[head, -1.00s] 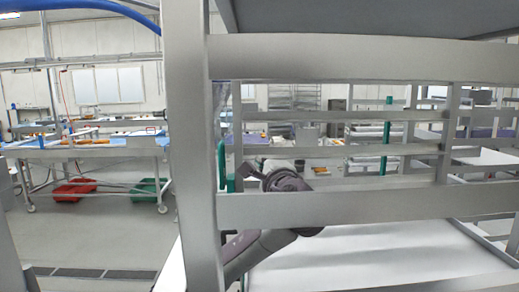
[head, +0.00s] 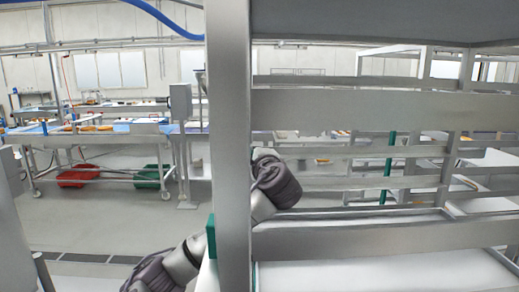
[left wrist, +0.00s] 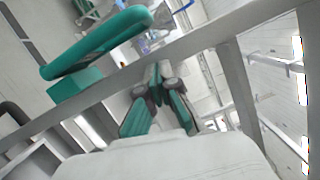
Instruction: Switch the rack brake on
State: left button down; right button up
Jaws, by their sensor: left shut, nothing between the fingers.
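The near rack (head: 229,110) is a grey metal frame with a thick post and several rails. In the left wrist view, a green bar-shaped handle (left wrist: 95,42) on a green block (left wrist: 78,90) sits beside a grey rack bar (left wrist: 200,42). I cannot tell whether it is the brake. A green block (head: 211,237) also shows low at the post in the head view. My left gripper (left wrist: 157,72) is shut and empty, to the right of the handle and apart from it in the picture. In the head view my left arm passes behind the post; its fingertips are hidden. My right gripper is out of view.
The post and rails stand close in front of my left arm. A pale shelf (head: 380,275) lies low at right. Further off stand a work table (head: 100,140), a red bin (head: 78,176) and a green bin (head: 150,175). Open floor (head: 100,222) lies at left.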

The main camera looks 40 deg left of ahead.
pick_arm(q)
jog(key=s+a, duration=0.1)
jog(key=s+a+p, duration=0.1)
jog(key=shift+s+a+r, duration=0.3)
jog(key=shift+r, duration=0.05)
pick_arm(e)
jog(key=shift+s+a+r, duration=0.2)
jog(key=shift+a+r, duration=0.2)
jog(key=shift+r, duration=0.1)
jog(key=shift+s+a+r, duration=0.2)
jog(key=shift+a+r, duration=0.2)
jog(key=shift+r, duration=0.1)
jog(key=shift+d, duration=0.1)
